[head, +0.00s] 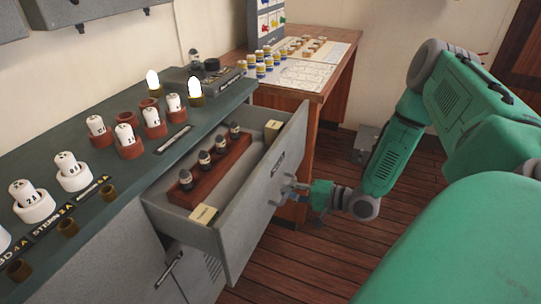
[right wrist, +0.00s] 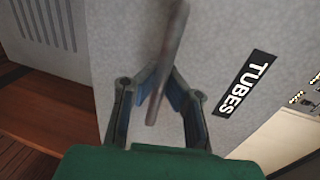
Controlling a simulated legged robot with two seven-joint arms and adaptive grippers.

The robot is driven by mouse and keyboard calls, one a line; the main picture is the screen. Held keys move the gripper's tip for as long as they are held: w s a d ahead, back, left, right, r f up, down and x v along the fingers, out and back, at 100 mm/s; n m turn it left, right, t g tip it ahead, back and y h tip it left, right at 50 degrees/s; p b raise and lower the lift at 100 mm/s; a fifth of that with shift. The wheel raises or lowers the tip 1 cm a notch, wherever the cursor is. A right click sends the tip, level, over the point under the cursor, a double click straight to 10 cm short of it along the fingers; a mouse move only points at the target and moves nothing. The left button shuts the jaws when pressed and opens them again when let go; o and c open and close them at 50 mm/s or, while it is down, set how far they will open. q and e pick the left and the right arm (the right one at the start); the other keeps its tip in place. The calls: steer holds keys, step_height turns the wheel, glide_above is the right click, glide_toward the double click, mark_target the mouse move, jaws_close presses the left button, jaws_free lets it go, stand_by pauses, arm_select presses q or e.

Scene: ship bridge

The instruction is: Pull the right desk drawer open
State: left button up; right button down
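The right desk drawer (head: 226,234) is pulled well out of the grey desk in the head view. A wooden rack (head: 212,166) with several dark-based tubes and two small cream boxes (head: 204,214) (head: 273,127) lies in it. My right gripper (head: 290,190) is at the drawer front. In the right wrist view, its fingers (right wrist: 163,75) converge on both sides of the drawer's bar handle (right wrist: 172,45) and look closed on it. A black "TUBES" label (right wrist: 243,84) is on the drawer front beside the handle. My left gripper is not in view.
The desk top (head: 128,190) holds several white tubes in sockets and two lit lamps. A wooden table (head: 310,95) with jars and papers stands behind the drawer. Plank floor (head: 320,262) is clear in front.

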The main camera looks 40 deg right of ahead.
steer(key=f+p+v, duration=0.2)
steer(key=v, duration=0.7)
steer(key=shift+s+f, duration=0.25)
steer(key=shift+s, duration=0.25)
steer(key=c, duration=1.6)
jaws_free()
steer(key=shift+w+a, duration=0.1)
steer(key=shift+w+r, duration=0.1)
steer(key=shift+r, duration=0.05)
steer(key=v, duration=1.2)
